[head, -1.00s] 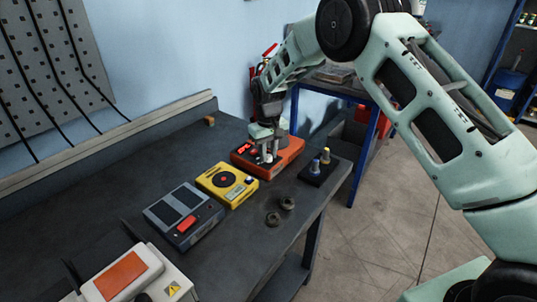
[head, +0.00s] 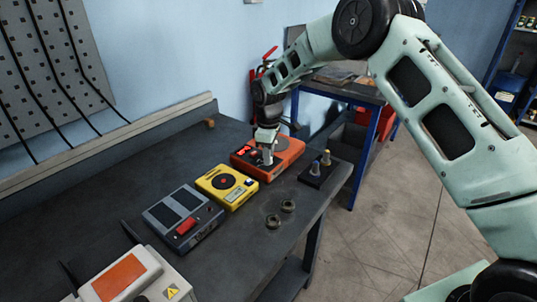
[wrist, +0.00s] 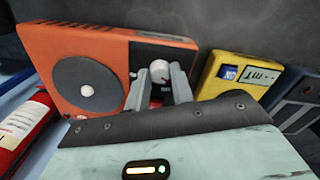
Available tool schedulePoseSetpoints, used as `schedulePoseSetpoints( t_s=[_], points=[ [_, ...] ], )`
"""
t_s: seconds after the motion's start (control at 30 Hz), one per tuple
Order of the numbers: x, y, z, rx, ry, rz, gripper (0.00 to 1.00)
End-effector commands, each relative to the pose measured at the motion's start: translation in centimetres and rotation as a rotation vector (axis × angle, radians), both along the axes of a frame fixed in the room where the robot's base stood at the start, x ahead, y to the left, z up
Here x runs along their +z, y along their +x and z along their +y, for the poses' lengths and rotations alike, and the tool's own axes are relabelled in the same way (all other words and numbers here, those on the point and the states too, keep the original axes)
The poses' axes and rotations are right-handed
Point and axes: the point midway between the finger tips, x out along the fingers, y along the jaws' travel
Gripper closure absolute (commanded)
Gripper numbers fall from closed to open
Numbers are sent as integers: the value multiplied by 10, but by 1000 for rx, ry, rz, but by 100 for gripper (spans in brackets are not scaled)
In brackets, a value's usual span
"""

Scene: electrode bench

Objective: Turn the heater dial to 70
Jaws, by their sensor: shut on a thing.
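The heater (head: 290,157) is an orange box at the far end of the row of devices on the bench. In the wrist view the heater (wrist: 62,50) shows a round grey plate and a dark display strip. Its pale dial (wrist: 160,70) shows between the fingers of my gripper (wrist: 160,88), with a small reddish mark on its face. My gripper (head: 267,160) points down at the heater's front and is shut on the dial. The fingers hide the dial in the head view, and its setting cannot be read.
A yellow device (head: 226,184) stands close beside the heater, then a grey device (head: 183,217) with a red switch. A black block with pegs (head: 318,168) and two dark rings (head: 273,221) lie near the bench's right edge. A red extinguisher (wrist: 22,130) stands beyond the heater.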

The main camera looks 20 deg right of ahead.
Motion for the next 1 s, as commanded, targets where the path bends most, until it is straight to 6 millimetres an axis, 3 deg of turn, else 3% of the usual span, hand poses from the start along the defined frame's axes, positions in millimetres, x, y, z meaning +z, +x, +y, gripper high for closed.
schedulePoseSetpoints(
  t_s=[0.57,0.6,0.67,1.0],
  points=[
    [0,0,-1,37,-1,-1,99],
    [0,0,-1,37,-1,0,74],
    [0,0,-1,37,-1,0,57],
    [2,0,0,36,-1,-1,55]
  ],
)
